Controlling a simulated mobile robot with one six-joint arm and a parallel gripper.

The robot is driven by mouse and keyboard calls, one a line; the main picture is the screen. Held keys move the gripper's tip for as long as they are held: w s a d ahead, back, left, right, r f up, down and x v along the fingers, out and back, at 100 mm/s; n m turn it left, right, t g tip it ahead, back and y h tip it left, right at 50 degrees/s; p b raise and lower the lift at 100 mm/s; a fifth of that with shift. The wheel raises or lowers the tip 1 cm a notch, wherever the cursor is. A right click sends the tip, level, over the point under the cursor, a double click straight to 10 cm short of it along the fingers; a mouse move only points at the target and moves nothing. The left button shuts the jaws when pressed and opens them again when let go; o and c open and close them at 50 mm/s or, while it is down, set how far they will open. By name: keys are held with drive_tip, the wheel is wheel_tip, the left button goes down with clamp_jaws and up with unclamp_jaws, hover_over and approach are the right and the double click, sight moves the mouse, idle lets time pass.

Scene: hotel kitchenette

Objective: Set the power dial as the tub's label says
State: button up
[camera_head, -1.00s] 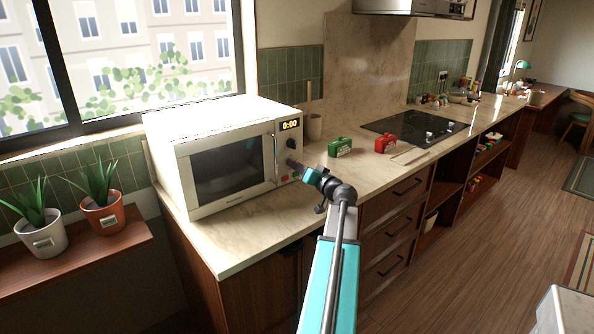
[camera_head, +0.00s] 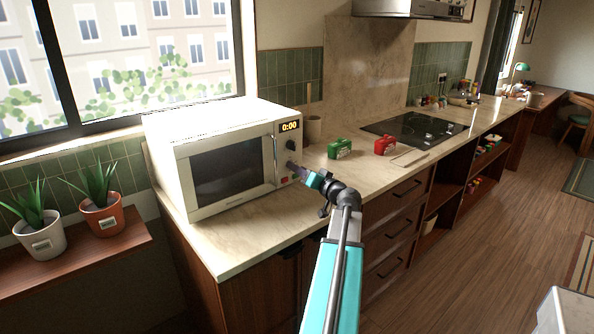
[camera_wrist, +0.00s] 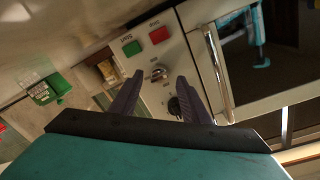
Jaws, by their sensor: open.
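The white microwave (camera_head: 232,155) stands on the counter with its door shut and its display (camera_head: 290,126) reading 0:00. The upper dark dial (camera_head: 290,144) is on its right-hand panel. My gripper (camera_wrist: 160,76) is open, with a finger on either side of the lower dial; contact cannot be told. A green tub (camera_head: 339,148) and a red tub (camera_head: 385,146) stand to the right. Their label writing is too small to read.
The microwave's door handle (camera_wrist: 218,72) is beside my gripper. A red button (camera_wrist: 159,34) and a green button (camera_wrist: 132,47) sit near the dial. The cooktop (camera_head: 415,128) lies beyond the tubs. Two potted plants (camera_head: 101,214) stand on the left shelf.

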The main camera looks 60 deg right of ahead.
drive_tip(key=b+v, duration=0.2)
drive_tip(key=v, duration=1)
drive_tip(key=shift+a, duration=0.1)
